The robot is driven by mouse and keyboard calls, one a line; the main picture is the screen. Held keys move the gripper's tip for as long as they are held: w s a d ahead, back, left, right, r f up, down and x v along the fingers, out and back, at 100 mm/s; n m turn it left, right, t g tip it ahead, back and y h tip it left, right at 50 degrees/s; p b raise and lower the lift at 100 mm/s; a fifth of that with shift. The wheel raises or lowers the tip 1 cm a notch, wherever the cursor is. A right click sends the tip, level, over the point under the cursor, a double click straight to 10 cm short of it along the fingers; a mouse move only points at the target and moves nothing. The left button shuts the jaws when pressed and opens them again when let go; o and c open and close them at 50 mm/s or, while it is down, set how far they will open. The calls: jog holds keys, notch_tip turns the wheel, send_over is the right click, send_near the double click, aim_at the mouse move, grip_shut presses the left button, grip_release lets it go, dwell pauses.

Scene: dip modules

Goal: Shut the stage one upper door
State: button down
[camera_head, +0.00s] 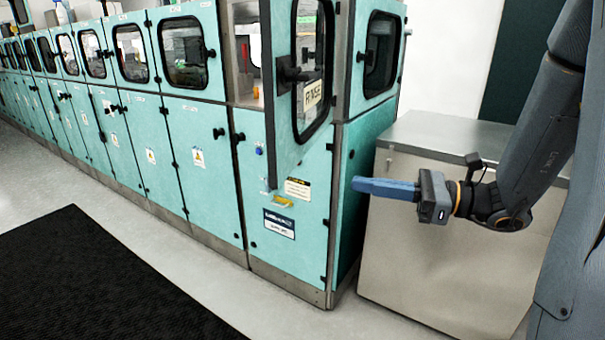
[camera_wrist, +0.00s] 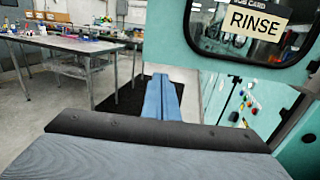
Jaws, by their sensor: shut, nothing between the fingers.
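The stage one upper door (camera_head: 290,150) is a teal panel with a dark-rimmed window, and it stands swung open from the end unit of the teal cabinet row. A black handle (camera_head: 290,74) sits at the left of its window, and a RINSE sign (camera_head: 313,95) shows in the window. In the wrist view the door (camera_wrist: 165,35) fills the upper right, with the sign (camera_wrist: 257,20) in its window. My gripper (camera_head: 356,185) is shut and empty, with its blue fingers together pointing left. It is to the right of the door in the head view, with no visible contact.
A steel cabinet (camera_head: 420,245) stands below my gripper, beside the teal row. A black mat (camera_head: 90,285) lies on the floor at the left. The wrist view shows a workbench (camera_wrist: 70,42) at the left and a lower panel with coloured buttons (camera_wrist: 242,105) at the right.

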jog(key=p, duration=0.3)
send_near(286, 174)
jog(key=x, duration=0.5)
jog(key=shift+s, duration=0.1)
jog(key=shift+w+a+p, duration=0.3)
jog(key=shift+w+a, duration=0.05)
jog(key=shift+a, duration=0.3)
